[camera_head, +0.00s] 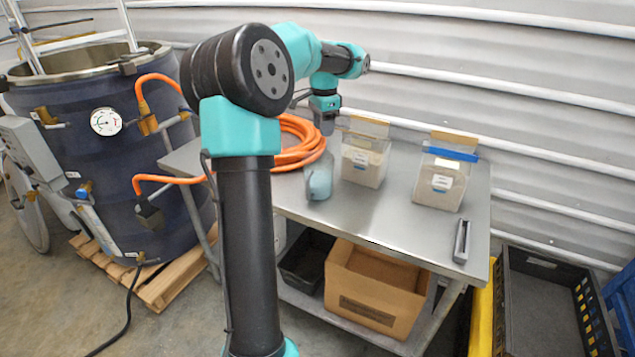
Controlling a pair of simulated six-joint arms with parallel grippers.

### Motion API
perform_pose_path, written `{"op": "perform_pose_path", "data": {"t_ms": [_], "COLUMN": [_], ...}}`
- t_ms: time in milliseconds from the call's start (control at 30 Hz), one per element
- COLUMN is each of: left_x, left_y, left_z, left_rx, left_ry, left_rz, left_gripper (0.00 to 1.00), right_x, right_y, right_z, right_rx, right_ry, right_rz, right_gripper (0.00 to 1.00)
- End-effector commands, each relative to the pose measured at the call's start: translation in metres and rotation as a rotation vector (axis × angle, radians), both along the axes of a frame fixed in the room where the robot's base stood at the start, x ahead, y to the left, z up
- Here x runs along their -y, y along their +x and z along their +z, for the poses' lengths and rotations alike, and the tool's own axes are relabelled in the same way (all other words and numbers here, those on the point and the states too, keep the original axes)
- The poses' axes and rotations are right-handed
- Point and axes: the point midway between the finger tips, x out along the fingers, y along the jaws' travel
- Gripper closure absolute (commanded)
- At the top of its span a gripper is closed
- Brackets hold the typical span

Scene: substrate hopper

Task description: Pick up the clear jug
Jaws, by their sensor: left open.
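The clear jug (319,178), see-through with a bluish tint, stands upright on the metal table (400,215) near its front edge, beside the orange hose. My left gripper (327,127) points downward above the jug, open, with a gap between it and the jug. The fingers are small here and their spacing is hard to see. My left arm rises in front and covers part of the table's left side. My right gripper is not in the picture.
Two clear tubs of pale material stand right of the jug, one nearer (363,162) and one with a blue clip (440,180). A grey tool (461,241) lies at the table's right. An orange hose (300,145) coils left. A large dark drum (90,150) stands further left.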

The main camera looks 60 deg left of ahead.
Motion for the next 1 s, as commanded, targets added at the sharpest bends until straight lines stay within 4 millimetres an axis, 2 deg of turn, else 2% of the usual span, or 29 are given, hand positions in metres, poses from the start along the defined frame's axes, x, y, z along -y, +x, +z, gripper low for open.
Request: {"op": "perform_pose_path", "data": {"t_ms": [400, 600, 733, 1000], "left_x": [0.000, 0.000, 0.000, 0.000], "left_y": [-0.001, 0.000, -0.001, 0.000], "left_z": [-0.072, -0.101, -0.108, -0.108], "left_rx": [-0.004, -0.003, -0.001, -0.001], "left_ry": [-0.003, -0.003, -0.002, -0.001], "left_rz": [0.000, -0.001, 0.000, 0.000], "left_gripper": [0.60, 0.60, 0.60, 0.60], "right_x": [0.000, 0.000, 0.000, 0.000], "right_y": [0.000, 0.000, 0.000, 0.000], "right_z": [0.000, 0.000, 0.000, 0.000], "right_rx": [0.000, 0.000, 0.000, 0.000], "right_ry": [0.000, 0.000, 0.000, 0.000], "right_rz": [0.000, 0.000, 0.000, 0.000], "right_gripper": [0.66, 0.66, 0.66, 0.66]}}
